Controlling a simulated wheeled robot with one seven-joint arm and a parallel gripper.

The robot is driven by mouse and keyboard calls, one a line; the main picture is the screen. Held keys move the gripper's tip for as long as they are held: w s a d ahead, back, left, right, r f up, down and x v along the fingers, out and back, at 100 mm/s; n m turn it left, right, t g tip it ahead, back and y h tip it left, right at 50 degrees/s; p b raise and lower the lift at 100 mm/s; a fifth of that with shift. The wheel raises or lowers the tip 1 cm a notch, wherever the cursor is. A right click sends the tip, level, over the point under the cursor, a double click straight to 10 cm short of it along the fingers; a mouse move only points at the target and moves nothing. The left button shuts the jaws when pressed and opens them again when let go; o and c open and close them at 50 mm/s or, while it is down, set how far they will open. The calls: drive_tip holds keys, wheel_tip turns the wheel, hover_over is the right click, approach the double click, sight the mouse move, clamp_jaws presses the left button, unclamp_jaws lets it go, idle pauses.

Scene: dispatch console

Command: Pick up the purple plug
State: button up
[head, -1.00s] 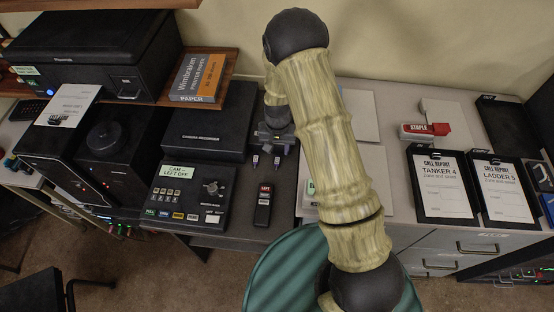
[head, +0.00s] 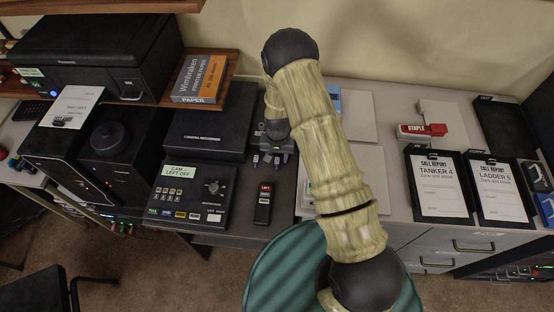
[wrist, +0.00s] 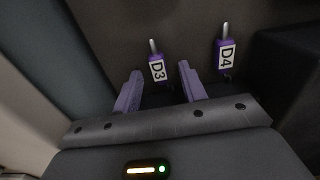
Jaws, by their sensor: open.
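Two purple plugs with metal tips and white labels show in the wrist view: D3 (wrist: 156,69) and D4 (wrist: 225,54). My gripper (wrist: 160,72) is open. Its two purple fingers point toward D3, which shows in the gap between them; whether they are level with it in depth I cannot tell. D4 is outside the right finger.
A black remote (head: 263,205) lies in front of the plugs. A control panel (head: 188,200) and a black recorder box (head: 208,125) stand to the left. A green chair (head: 275,270) stands in front.

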sight(277, 158)
drive_tip(key=shift+c, duration=0.2)
clamp_jaws()
idle(0.3)
wheel_tip(277, 158, up, 10)
drive_tip(key=b, duration=0.2)
idle(0.4)
drive_tip(key=shift+r, duration=0.1)
idle(0.4)
